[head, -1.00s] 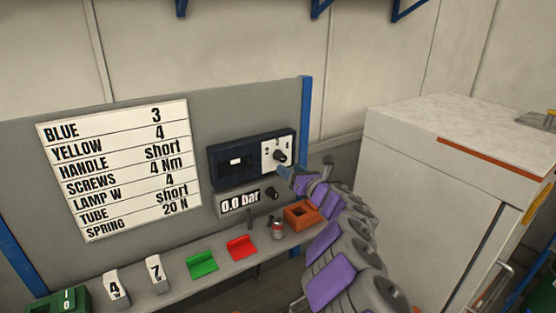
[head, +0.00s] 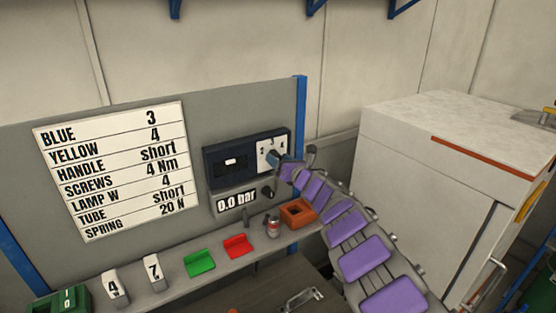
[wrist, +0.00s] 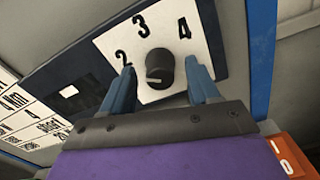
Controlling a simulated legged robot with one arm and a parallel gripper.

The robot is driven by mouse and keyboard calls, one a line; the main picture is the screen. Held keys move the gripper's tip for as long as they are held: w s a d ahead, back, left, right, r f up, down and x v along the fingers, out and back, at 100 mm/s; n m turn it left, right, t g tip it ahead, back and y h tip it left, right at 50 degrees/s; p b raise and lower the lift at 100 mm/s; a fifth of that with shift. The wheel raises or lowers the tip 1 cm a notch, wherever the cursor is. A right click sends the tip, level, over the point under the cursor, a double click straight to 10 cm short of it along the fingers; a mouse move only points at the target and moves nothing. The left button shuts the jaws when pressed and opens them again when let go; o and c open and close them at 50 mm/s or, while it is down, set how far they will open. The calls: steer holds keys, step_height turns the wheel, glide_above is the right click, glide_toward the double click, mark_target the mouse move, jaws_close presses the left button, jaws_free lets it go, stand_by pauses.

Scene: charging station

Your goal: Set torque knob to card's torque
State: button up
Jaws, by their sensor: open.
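The torque knob (wrist: 158,65) is a dark round knob on a white dial plate (wrist: 208,55) marked 2, 3 and 4. My gripper (wrist: 162,88) is open, with one blue finger on each side of the knob; contact is not clear. In the head view my gripper (head: 279,163) is at the dial plate (head: 265,148) and hides the knob. The white card (head: 112,170) reads "SCREWS 4 Nm".
A black display (head: 232,162) sits left of the dial, with a "0.0 bar" gauge (head: 237,200) and another dark knob (head: 267,192) below. The shelf holds an orange box (head: 298,222), a small can and red and green pieces. A white cabinet (head: 430,150) stands right.

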steer(key=shift+w+d, duration=0.15)
steer(key=shift+d, duration=0.25)
steer(key=shift+d+r, duration=0.1)
steer(key=shift+d, duration=0.15)
steer(key=shift+a, duration=0.6)
steer(key=shift+c, duration=0.9)
steer(key=shift+a, duration=0.45)
steer(key=c, duration=0.3)
steer(key=shift+c, duration=0.8)
steer(key=shift+d, duration=0.35)
steer(key=c, duration=0.3)
steer(key=shift+c, duration=0.4)
